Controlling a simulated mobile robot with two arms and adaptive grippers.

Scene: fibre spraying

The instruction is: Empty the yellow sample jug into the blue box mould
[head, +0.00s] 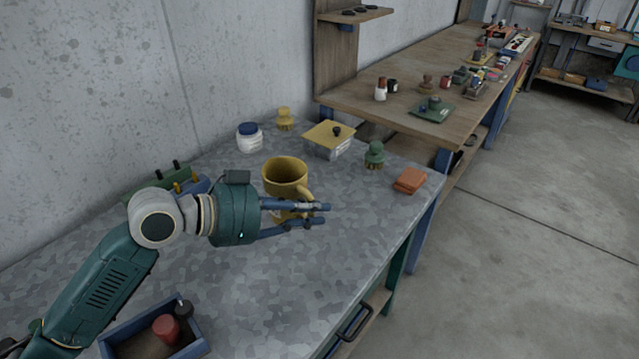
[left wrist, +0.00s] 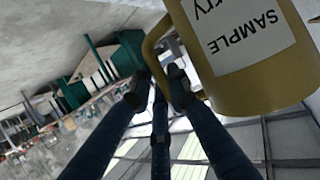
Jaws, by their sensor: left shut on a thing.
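The yellow sample jug (head: 285,178) is upright in the head view, with its open mouth facing up. My left gripper (head: 318,214) is at its handle side, with its fingers shut on the handle. In the left wrist view the jug (left wrist: 250,85) shows its white SAMPLE label upside down, and its handle passes between the fingertips (left wrist: 165,85). Whether the jug's base touches the bench is hidden by the gripper. My right gripper is not in view.
A white jar with a blue lid (head: 250,138), a yellow-lidded box (head: 330,142), a green knobbed item (head: 375,155) and orange-brown pads (head: 410,181) stand behind the jug. A blue-edged tray (head: 193,346) is at front left. The bench (head: 300,285) is clear in front.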

